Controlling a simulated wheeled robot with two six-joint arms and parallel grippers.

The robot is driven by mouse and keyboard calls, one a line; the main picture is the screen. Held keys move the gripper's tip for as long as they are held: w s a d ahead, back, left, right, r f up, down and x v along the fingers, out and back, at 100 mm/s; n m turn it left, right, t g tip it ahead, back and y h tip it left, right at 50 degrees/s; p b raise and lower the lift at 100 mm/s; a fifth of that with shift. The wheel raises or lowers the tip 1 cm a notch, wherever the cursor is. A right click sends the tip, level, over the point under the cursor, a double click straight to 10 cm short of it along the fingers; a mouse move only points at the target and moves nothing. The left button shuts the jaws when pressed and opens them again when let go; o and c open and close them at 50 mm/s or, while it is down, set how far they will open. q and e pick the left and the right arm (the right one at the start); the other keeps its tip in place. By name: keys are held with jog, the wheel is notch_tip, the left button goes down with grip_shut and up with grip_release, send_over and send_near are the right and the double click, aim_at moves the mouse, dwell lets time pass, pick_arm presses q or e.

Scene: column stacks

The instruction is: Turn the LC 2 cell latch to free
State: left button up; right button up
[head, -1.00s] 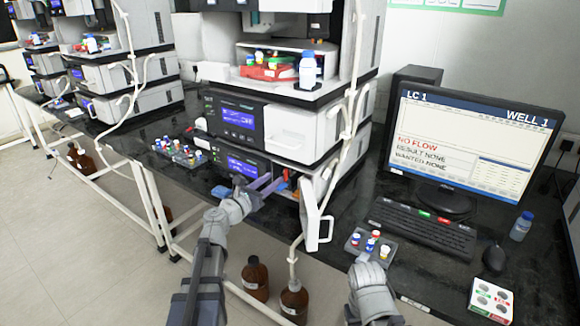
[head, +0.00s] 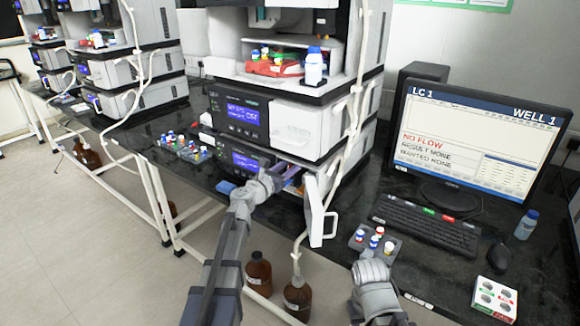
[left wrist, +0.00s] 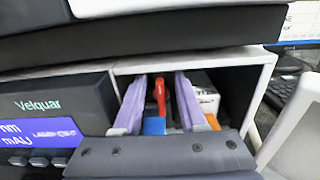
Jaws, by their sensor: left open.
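In the left wrist view a red lever (left wrist: 159,91) stands upright above a blue block (left wrist: 154,126) inside an open compartment (left wrist: 232,85) of the near stack; I take it for the cell latch, though I see no LC 2 label. My left gripper (left wrist: 160,104) is open, with one pale purple finger on each side of the lever, apart from it. In the head view the left gripper (head: 287,179) reaches into this compartment, and the lever is mostly hidden. My right arm's end (head: 370,273) is low at the right; its fingers are not clear.
The compartment's white door (head: 319,213) hangs open to the right of my left gripper. A vial tray (head: 183,147) lies left of the stack, another (head: 375,242) by the keyboard (head: 424,224). The monitor (head: 478,145) reads LC 1. Brown bottles (head: 297,298) stand below.

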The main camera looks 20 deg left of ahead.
pick_arm(q)
grip_shut()
dwell(0.7)
jog(key=m, duration=0.4)
jog(key=shift+s+d+f, duration=0.1)
jog(key=shift+s+d, duration=0.05)
jog(key=shift+d, duration=0.15)
jog(key=m, duration=0.4)
jog(key=shift+s+d+f+m+b, duration=0.1)
jog(key=shift+d+f+m+b, duration=0.1)
jog(key=shift+d+m+b, duration=0.1)
jog(key=m, duration=0.4)
jog(key=shift+s+d+f+b, duration=0.1)
jog(key=shift+d+f+b, duration=0.15)
jog(key=shift+f+b, duration=0.05)
jog(key=shift+f+m, duration=0.15)
jog(key=shift+m, duration=0.8)
jog(key=shift+f+m, duration=0.1)
jog(key=shift+m, duration=0.85)
